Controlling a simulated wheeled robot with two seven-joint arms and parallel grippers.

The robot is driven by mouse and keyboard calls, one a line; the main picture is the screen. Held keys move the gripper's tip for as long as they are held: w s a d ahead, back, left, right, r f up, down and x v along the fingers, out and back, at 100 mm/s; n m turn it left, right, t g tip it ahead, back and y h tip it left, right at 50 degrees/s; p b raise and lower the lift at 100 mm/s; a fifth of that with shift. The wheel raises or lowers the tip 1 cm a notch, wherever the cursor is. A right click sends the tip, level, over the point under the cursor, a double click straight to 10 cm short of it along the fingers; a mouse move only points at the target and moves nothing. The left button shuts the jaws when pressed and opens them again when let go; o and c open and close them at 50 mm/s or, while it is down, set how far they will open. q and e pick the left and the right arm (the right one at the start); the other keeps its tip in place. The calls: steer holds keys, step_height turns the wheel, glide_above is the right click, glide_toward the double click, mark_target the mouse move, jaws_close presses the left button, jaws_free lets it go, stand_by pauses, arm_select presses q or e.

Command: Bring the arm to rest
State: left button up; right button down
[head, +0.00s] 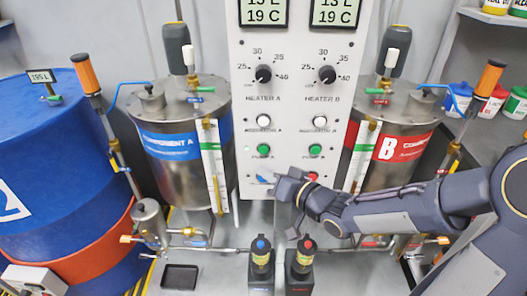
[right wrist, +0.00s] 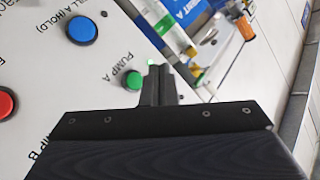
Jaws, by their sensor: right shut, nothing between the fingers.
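My right arm (head: 400,212) reaches in from the right in the head view. Its gripper (head: 284,186) is shut and empty in front of the lower part of the white control panel (head: 290,100), and hides a bit of its bottom row. In the right wrist view the closed fingers (right wrist: 158,78) point at the panel, beside the green PUMP A button (right wrist: 132,80). A blue button (right wrist: 82,30) lies to the upper left. I cannot tell whether the fingertips touch the panel. My left gripper is not in view.
Steel tanks, A (head: 180,172) and B (head: 400,172), flank the panel. A blue drum (head: 50,130) stands at left. Two small dark bottles (head: 261,262) (head: 303,260) stand below the gripper. A black tray (head: 180,277) lies at front left. Shelves with jars (head: 515,103) are at right.

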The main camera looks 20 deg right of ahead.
stand_by(0.3)
steer(key=s+d+r+m+g+h+p, duration=0.1)
steer(key=s+d+r+g+h+p, duration=0.35)
steer(key=s+d+h, duration=0.4)
steer(key=s+a+n+g+y+p, duration=0.1)
steer(key=s+a+g+y+p, duration=0.2)
steer(key=s, duration=1.3)
steer(key=shift+r+g+y+p, duration=0.35)
steer(key=shift+g+y+p, duration=0.1)
steer(key=shift+g+y, duration=0.2)
